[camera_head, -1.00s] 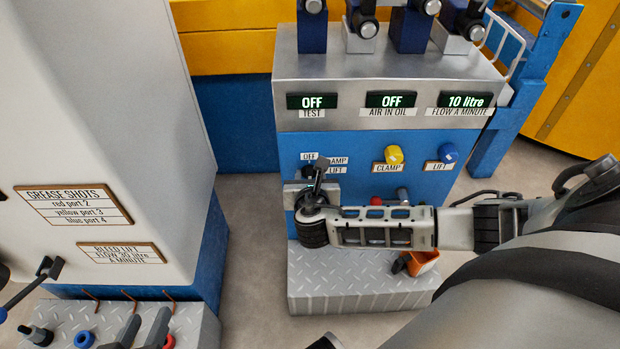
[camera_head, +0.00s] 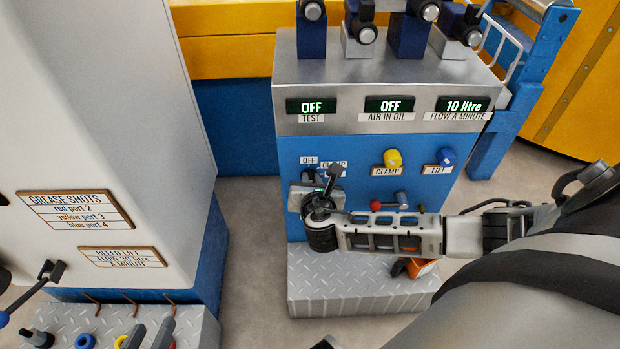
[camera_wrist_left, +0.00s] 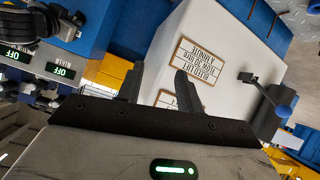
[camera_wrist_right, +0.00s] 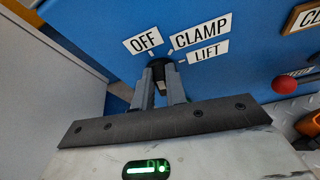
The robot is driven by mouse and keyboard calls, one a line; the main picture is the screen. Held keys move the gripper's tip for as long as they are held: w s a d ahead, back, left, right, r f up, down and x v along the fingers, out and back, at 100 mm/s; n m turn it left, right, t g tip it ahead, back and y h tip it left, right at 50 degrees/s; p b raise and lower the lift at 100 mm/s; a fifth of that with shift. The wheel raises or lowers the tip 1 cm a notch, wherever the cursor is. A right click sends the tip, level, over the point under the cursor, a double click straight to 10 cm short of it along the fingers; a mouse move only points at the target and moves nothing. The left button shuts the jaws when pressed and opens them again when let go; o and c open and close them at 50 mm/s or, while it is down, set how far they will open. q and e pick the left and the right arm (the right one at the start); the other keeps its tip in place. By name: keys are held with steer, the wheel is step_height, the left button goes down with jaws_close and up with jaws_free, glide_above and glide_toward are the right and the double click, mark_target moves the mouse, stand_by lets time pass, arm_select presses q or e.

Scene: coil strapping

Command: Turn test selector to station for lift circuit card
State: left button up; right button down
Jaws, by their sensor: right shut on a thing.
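The test selector (camera_wrist_right: 158,75) is a black knob on the blue panel, with OFF, CLAMP and LIFT labels around it. My right gripper (camera_wrist_right: 160,85) is shut on it, its grey fingers on either side. In the head view my right gripper (camera_head: 333,174) covers most of the selector and part of the labels. Where the knob points is hard to tell. The TEST display (camera_head: 311,106) reads OFF. My left gripper (camera_wrist_left: 158,75) is open and empty, facing the white cabinet. It also shows at the bottom left of the head view (camera_head: 148,325).
A yellow CLAMP knob (camera_head: 393,158), a blue LIFT knob (camera_head: 446,156) and a red-ended lever (camera_head: 378,201) sit right of the selector. An orange object (camera_head: 422,268) lies on the grey tread-plate step (camera_head: 350,292). The white cabinet (camera_head: 90,120) stands left.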

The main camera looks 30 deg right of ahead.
arm_select(q)
step_height(320, 180, up, 16)
steer(key=w+d+m+t+h+b, duration=0.1)
steer(key=m+t+h+b, duration=0.7)
steer(key=b, duration=0.9)
steer(key=shift+w+d+f+h, duration=0.2)
steer(key=shift+d+h, duration=0.35)
steer(key=shift+h, duration=0.85)
arm_select(e)
steer(key=shift+s+d+f+m+t+y, duration=0.25)
steer(key=shift+m+t+y, duration=0.5)
steer(key=shift+m, duration=1.3)
steer(key=shift+s+d+f+m+t+y, duration=0.1)
steer(key=shift+d+f+m+t+y, duration=0.3)
steer(key=shift+m+t, duration=1.15)
steer(key=shift+s+d+f+m+t+y, duration=0.15)
steer(key=shift+f+m+t+y, duration=0.35)
steer(key=shift+m, duration=2)
steer(key=shift+w+r, duration=0.1)
steer(key=c, duration=1.4)
jaws_free()
steer(key=shift+c, duration=0.2)
